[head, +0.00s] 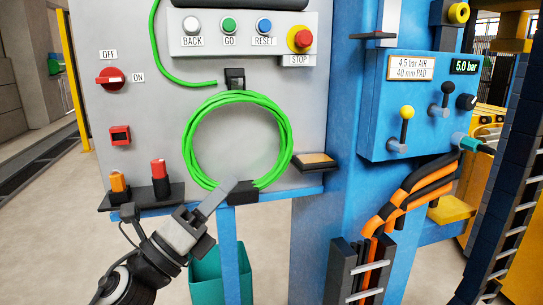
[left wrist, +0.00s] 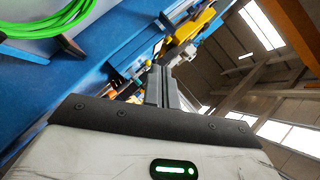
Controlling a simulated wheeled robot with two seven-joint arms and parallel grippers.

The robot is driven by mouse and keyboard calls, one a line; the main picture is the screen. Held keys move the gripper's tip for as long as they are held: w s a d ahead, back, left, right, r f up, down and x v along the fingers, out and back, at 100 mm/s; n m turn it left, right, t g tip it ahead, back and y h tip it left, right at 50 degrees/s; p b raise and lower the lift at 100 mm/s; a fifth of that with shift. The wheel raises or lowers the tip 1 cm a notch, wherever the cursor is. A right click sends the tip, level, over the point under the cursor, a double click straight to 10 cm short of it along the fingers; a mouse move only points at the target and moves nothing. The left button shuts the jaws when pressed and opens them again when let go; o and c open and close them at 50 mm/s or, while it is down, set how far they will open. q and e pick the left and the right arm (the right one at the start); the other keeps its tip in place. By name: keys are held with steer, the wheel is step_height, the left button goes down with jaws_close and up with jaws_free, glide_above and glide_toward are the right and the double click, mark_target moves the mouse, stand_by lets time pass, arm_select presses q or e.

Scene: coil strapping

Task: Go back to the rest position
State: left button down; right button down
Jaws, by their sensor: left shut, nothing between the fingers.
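A green coil (head: 286,135) hangs on the grey panel (head: 140,60), between an upper black holder (head: 235,77) and a lower black holder (head: 245,192). A loose green end runs up the panel from the upper holder. My left gripper (head: 222,194) is shut and empty, in front of the panel's lower edge. Its fingertips overlap the coil's lower left in the head view; I cannot tell whether they touch it. In the left wrist view the closed fingers (left wrist: 164,86) point away from the camera, with the coil (left wrist: 50,30) at upper left. My right gripper is not in view.
A black shelf (head: 140,199) holds an orange piece (head: 118,184) and a red piece (head: 159,170). A small ledge (head: 315,161) sits right of the coil. A teal bin (head: 205,278) stands below. A blue post with a control box (head: 425,95) and orange hoses (head: 430,180) is at right.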

arm_select(q)
steer(key=s+a+f+n+y+b, duration=0.15)
steer(key=f+n+y, duration=0.25)
steer(key=f+n, duration=0.45)
steer(key=s+a+f+n+y, duration=0.2)
steer(key=s+f+n+y, duration=0.15)
steer(key=f+n, duration=0.5)
steer(key=s+a+f+n+y+b, duration=0.1)
steer(key=a+f+n+y, duration=0.1)
steer(key=f+n+y, duration=0.45)
steer(key=s+f+n+g, duration=0.6)
steer(key=s+f+n, duration=0.4)
steer(key=f, duration=0.7)
steer(key=s+b, duration=0.1)
steer(key=s, duration=0.2)
steer(key=shift+s+a+n, duration=0.25)
steer(key=shift+a+n, duration=0.05)
steer(key=shift+n, duration=0.05)
